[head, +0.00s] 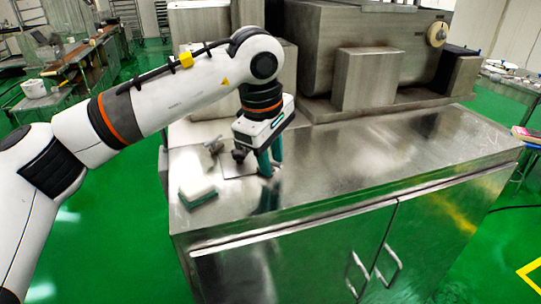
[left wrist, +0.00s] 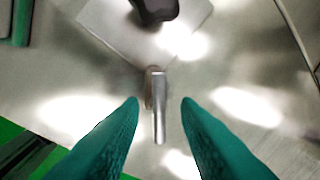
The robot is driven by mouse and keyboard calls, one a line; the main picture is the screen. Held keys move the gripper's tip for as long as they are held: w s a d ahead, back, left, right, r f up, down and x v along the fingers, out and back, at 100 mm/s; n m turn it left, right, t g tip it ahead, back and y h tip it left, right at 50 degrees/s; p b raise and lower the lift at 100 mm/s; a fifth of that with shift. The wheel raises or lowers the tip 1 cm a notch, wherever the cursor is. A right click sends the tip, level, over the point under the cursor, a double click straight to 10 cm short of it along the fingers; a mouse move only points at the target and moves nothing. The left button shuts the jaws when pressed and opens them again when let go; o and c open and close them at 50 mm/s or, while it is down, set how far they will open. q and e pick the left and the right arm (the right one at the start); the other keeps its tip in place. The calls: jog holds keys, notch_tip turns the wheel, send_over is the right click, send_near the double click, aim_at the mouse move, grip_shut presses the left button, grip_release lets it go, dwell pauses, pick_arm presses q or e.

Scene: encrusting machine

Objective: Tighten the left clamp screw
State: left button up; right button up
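A small metal piece with a slim bar (left wrist: 157,105), which looks like the clamp screw, shows in the left wrist view. It appears between the two teal fingertips of my left gripper (left wrist: 160,102), with a gap on each side. I cannot tell how far below the tips it lies. In the head view my left gripper (head: 270,165) points down over the steel table top, and its fingers hide most of what is under it. A square metal plate (left wrist: 110,35) lies beside the bar, with a dark knob-like part (left wrist: 155,9) above it at the top edge. My right gripper is not in view.
A green and white block (head: 197,192) lies on the steel cabinet top (head: 350,165), left of my gripper. A small metal part (head: 214,146) stands behind the block. A large steel machine (head: 370,60) stands at the back. The cabinet top to the right is clear.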

pick_arm(q)
jog(key=b+v, duration=0.1)
jog(key=v, duration=1.1)
jog(key=shift+d, duration=0.1)
